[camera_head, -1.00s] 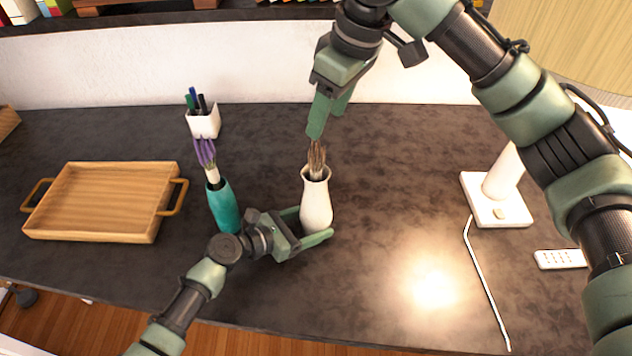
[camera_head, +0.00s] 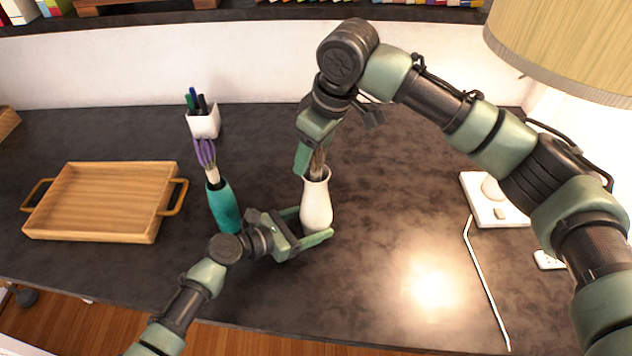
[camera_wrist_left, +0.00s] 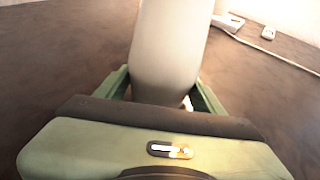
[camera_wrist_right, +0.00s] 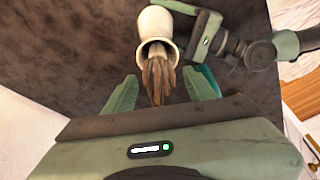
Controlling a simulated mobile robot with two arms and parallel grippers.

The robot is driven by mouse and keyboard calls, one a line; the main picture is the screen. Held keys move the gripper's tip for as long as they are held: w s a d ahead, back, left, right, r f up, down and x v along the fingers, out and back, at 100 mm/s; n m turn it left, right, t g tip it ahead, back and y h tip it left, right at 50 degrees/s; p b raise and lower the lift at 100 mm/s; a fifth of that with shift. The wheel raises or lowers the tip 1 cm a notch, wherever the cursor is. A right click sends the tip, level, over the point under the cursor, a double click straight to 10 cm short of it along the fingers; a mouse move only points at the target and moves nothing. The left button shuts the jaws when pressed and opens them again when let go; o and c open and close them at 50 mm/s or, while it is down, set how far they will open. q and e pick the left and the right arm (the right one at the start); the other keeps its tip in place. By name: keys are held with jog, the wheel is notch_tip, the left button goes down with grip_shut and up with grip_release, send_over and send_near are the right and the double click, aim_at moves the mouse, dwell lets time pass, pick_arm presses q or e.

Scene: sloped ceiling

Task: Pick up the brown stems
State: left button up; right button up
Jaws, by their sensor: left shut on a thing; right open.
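The brown stems (camera_head: 317,162) stand in the white vase (camera_head: 316,205) on the dark table, partly hidden behind my right gripper in the head view. My left gripper (camera_head: 307,228) is shut on the vase's lower body; the left wrist view shows the vase (camera_wrist_left: 170,50) between its fingers. My right gripper (camera_head: 303,160) is open at the vase's mouth. In the right wrist view the stems (camera_wrist_right: 158,78) point out of the vase (camera_wrist_right: 156,25) toward the space between the open fingers (camera_wrist_right: 160,92), apart from both.
A teal vase (camera_head: 223,208) with purple flowers (camera_head: 205,153) stands just left of the white vase. A white pen cup (camera_head: 204,123) is behind it, a wooden tray (camera_head: 160,215) at left. A lamp base (camera_head: 485,205) with a cord stands at right. The table between is clear.

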jog(key=shift+c, duration=0.2)
grip_shut()
jog(key=shift+r, duration=0.1)
notch_tip(320, 180, up, 28)
dwell(0.4)
pick_arm(q)
jog(key=o, duration=1)
jog(key=shift+o, duration=0.2)
